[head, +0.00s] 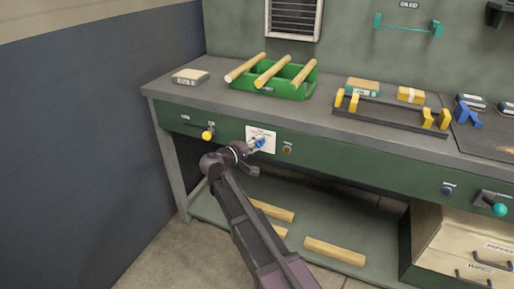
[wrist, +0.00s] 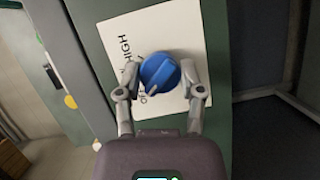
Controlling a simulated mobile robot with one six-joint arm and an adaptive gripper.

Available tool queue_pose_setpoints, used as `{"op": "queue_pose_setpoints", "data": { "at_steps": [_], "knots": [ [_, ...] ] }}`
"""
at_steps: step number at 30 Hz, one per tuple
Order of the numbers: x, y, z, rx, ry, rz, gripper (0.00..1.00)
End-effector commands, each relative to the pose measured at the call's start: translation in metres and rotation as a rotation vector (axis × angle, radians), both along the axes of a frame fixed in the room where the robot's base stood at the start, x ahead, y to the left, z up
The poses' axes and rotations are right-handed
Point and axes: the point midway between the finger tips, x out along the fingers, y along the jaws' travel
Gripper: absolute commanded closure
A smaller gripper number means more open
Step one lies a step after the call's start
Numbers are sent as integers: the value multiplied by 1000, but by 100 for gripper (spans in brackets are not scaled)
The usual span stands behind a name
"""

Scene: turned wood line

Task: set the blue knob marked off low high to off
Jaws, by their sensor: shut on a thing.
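The blue knob (wrist: 158,72) sits on a white label plate (wrist: 185,30) on the green bench front. My gripper (wrist: 158,72) has a finger on either side of the knob and is shut on it. In the wrist view "HIGH" reads near the plate's upper left, and letters starting "OF" show below left of the knob. The middle lettering is hidden. In the head view my gripper (head: 254,144) reaches the knob (head: 260,142) on the plate (head: 263,131).
A yellow knob (head: 208,134) is left of the plate and a brown button (head: 287,149) right of it. A dark blue knob (head: 447,190) and teal-ended lever (head: 499,210) are farther right. A green rack (head: 262,88) with dowels stands on the bench above.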

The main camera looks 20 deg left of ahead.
Motion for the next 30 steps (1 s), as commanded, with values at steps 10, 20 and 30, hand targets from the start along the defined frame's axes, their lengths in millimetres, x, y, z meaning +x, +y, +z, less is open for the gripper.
{"op": "queue_pose_setpoints", "data": {
  "at_steps": [10,20,30],
  "knots": [
    [0,-1,-1,-102,10,-2,98],
    [0,-1,0,-106,10,-2,98],
    [0,0,0,-105,9,0,16]
  ]
}}
